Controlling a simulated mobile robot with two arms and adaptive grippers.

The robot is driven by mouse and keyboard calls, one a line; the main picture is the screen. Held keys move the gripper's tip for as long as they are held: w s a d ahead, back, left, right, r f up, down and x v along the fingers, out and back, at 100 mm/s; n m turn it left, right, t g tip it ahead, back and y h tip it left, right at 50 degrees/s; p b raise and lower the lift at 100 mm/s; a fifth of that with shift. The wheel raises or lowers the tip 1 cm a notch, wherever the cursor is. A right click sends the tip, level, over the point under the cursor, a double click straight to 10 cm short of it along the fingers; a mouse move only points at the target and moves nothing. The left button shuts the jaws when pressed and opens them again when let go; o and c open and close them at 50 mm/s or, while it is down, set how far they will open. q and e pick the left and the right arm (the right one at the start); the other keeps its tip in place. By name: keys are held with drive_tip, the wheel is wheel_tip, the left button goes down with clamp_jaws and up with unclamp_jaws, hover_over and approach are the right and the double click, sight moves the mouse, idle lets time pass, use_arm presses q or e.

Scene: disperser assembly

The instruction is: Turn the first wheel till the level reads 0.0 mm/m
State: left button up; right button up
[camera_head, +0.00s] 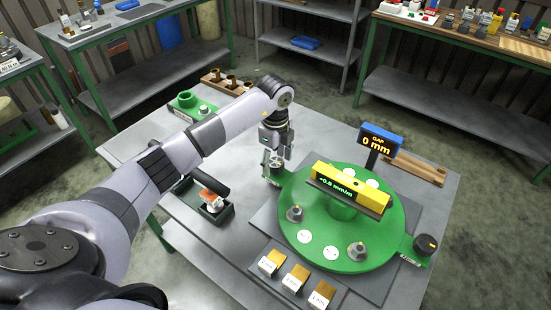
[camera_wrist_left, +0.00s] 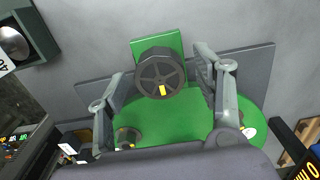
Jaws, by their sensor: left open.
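The yellow level (camera_head: 347,190) lies across the green round plate (camera_head: 318,257) in the head view, and its display appears to read +0.5 mm/m. My left gripper (camera_head: 273,160) is open and pointing down at the plate's far left edge. In the left wrist view a dark spoked wheel (camera_wrist_left: 161,73) with a yellow mark sits on a green tab, between the spread fingers of the left gripper (camera_wrist_left: 160,65); no finger clearly touches it. Another dark wheel (camera_head: 425,244) stands on a tab at the plate's right. My right gripper is not in view.
A blue display (camera_head: 380,140) reads GAP 0 mm behind the plate. Several labelled blocks (camera_head: 295,279) lie at the front edge. A green tray (camera_head: 206,209) and a wooden block with holes (camera_head: 228,82) stand at left.

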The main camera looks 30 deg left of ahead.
use_arm(q)
drive_tip(key=shift+c, duration=0.3)
drive_tip(key=c, duration=1.1)
drive_tip(key=shift+m, duration=0.3)
